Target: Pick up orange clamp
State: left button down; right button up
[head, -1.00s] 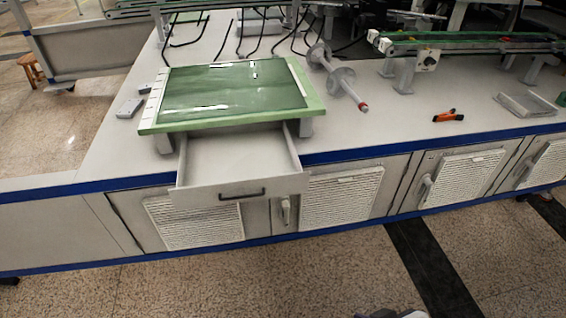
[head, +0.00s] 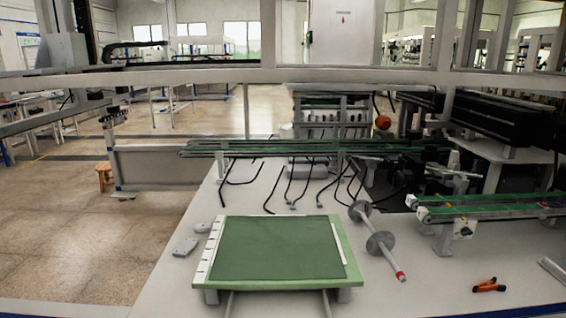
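The orange clamp (head: 488,286) lies on the grey-white worktop (head: 440,292) at the lower right of the head view. It is small, orange with dark parts, and lies flat with clear surface around it. Neither of my grippers shows in the head view.
A green-topped raised board (head: 278,250) stands left of the clamp. A grey spool shaft with two discs (head: 380,243) lies between them. A conveyor rail (head: 490,212) stands behind the clamp, and a grey tray (head: 554,268) is at its right. Black bent rods (head: 290,190) stand farther back.

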aim_at(487, 287)
jog(key=z, duration=1.95)
jog(key=i, duration=2.25)
jog(key=u, duration=1.9)
